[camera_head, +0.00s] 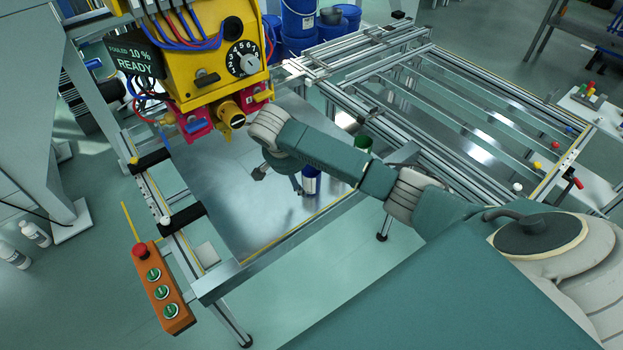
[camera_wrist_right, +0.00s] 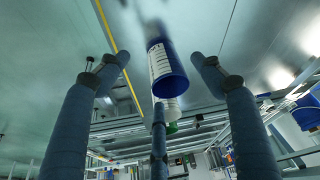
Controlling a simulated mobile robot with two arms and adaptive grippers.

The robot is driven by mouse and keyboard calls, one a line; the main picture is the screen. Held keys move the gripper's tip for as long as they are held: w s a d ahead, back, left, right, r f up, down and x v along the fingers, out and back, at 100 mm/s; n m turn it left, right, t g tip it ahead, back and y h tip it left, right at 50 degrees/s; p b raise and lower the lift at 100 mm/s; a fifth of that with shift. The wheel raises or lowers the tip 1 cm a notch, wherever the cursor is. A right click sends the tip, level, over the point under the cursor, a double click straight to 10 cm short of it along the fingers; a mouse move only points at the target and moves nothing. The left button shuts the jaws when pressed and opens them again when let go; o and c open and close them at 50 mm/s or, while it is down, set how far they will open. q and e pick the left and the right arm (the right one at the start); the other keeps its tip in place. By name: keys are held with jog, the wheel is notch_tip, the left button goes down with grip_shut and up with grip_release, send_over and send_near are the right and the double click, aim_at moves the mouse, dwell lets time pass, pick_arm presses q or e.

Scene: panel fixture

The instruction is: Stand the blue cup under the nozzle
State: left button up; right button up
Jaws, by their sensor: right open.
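The blue cup (camera_head: 311,182) stands on the metal plate (camera_head: 235,200), partly covered by my right arm. It has a white label. My right gripper (camera_head: 279,178) is low over the plate, just left of the cup, with its fingers spread open. In the right wrist view the blue cup (camera_wrist_right: 172,72) shows between the spread fingers of the gripper (camera_wrist_right: 160,62), and no grip on it shows. The yellow machine (camera_head: 215,50) hangs over the back of the plate. A yellow round fitting (camera_head: 230,114) juts from its lower front; the nozzle outlet cannot be made out. My left gripper is not in view.
A green cup (camera_head: 363,144) stands behind my right forearm; it also shows beyond the blue cup in the wrist view (camera_wrist_right: 172,127). An orange button box (camera_head: 160,287) is at the front left. A rail frame (camera_head: 450,100) lies right. The plate's left part is clear.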

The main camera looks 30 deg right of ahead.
aim_at(312, 173)
jog(key=shift+w+d+f, duration=0.4)
jog(key=shift+d+f, duration=0.35)
jog(key=shift+d, duration=0.05)
jog(key=shift+w+d+f, duration=0.35)
jog(key=shift+d+f, duration=0.45)
jog(key=shift+d, duration=0.05)
jog(key=shift+w+d+f, duration=0.4)
jog(key=shift+d+f, duration=0.35)
jog(key=shift+d, duration=0.05)
jog(key=c, duration=0.8)
